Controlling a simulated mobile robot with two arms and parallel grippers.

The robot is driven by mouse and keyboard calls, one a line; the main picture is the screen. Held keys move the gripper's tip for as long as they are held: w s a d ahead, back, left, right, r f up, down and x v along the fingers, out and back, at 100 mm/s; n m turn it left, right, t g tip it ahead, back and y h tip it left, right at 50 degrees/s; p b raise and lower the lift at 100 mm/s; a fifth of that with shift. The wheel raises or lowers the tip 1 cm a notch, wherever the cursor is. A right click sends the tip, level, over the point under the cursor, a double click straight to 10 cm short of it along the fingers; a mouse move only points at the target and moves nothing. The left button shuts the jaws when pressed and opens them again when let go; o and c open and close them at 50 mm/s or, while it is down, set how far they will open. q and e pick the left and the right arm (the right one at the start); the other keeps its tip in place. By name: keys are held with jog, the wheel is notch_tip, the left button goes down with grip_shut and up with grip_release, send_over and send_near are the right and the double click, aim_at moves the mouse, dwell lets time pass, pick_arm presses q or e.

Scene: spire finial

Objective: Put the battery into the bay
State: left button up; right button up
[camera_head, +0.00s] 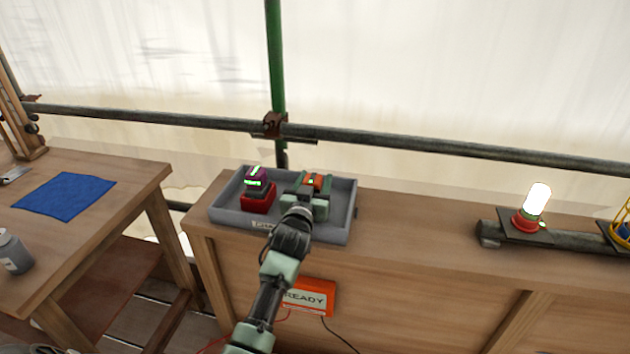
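A grey tray (347,212) stands on the wooden bench and holds several batteries. At its left is a red block (258,201), with a dark purple block (256,175) with green lights showing above it. At its right is an orange-topped block (312,181), partly hidden by my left gripper (310,188). The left gripper is over the right half of the tray, with its fingers around or just beside the orange block. I cannot tell whether it is closed on it. No bay can be clearly made out. My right gripper is not in view.
An orange box marked READY (312,298) is on the bench front, with cables below. A lit lamp with a red base (527,221) stands at the right. A second table at the left bears a blue cloth (66,195) and a grey bottle (14,252). The bench's middle is clear.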

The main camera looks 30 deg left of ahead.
pick_arm(q)
jog(key=shift+o, duration=0.3)
jog(key=shift+r, duration=0.1)
jog(key=shift+r, duration=0.15)
jog(key=v, duration=1.1)
jog(key=shift+w, duration=0.1)
jog(key=shift+s+d, duration=0.2)
jog(key=shift+s, duration=0.35)
